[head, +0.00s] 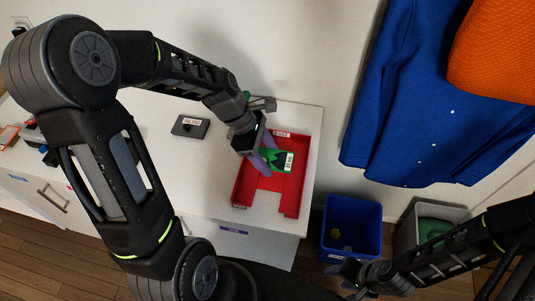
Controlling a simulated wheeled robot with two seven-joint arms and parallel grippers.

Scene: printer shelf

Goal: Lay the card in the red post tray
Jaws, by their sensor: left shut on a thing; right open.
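The green card (284,161) has a dark pattern and a white label on its right side. My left gripper (266,152) is shut on its left end, and the card shows over the red post tray (239,194). I cannot tell whether the card touches the tray floor. The tray lies on the white cabinet top, with a cut-out in its front edge. The gripper and arm hide part of the tray's left side. My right gripper (346,270) is open and empty, low in front of the blue bin.
A dark grey labelled block (190,126) lies on the cabinet top (205,165) left of the tray. A blue bin (352,225) and a grey bin (412,232) stand on the floor at right. A blue coat (405,95) hangs above them.

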